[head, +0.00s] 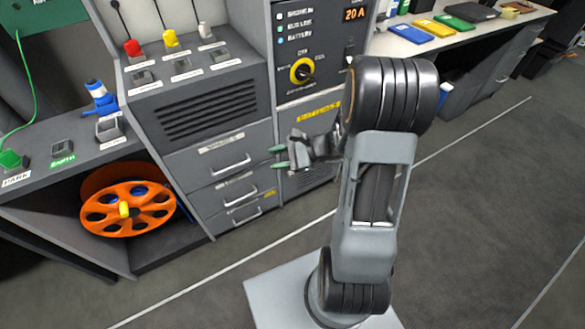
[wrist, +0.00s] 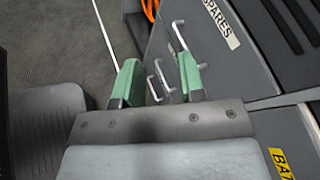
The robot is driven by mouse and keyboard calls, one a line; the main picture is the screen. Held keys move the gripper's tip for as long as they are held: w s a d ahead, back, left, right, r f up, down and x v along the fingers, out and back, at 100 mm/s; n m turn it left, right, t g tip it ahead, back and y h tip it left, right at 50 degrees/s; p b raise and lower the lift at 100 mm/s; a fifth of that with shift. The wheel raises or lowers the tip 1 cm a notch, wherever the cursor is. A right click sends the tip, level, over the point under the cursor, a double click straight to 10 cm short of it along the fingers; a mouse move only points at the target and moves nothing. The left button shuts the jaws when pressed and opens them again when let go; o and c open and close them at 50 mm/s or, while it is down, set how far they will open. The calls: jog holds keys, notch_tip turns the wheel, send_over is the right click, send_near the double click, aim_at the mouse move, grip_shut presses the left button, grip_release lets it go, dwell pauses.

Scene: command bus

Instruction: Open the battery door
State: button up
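The battery door is a grey panel with a yellow label (head: 318,112) on the cabinet front, below the control panel. My arm and gripper cover much of it in the head view, and I cannot make out its handle. In the wrist view a yellow label starting "BA" (wrist: 280,163) shows at the lower right. My gripper (head: 279,157) is in front of the cabinet, between the drawers and the battery door. Its two green fingers are apart with nothing between them, as the wrist view also shows (wrist: 160,78).
Left of the door are drawers with silver handles (head: 232,163); the wrist view shows a "SPARES" label (wrist: 221,22). An orange reel (head: 128,208) sits in an open bay at left. A bench (head: 460,43) stands at upper right. The floor (head: 470,210) at right is clear.

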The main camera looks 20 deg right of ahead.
jog(key=w+d+f+m+t+h+b, duration=0.35)
jog(key=d+f+m+t, duration=0.35)
jog(key=f, duration=0.4)
jog(key=w+d+f+m+t+h+b, duration=0.2)
jog(key=d+f+m+t+h+b, duration=0.25)
jog(key=d+f+m, duration=0.55)
jog(key=shift+n+y, duration=0.3)
jog(key=shift+n, duration=0.6)
jog(key=b+x, duration=0.2)
jog(key=x, duration=0.4)
jog(key=b+x, duration=0.2)
jog(key=x, duration=0.5)
jog(key=shift+a+f, duration=0.2)
jog(key=shift+f, duration=0.05)
jog(key=shift+c, duration=0.5)
grip_shut()
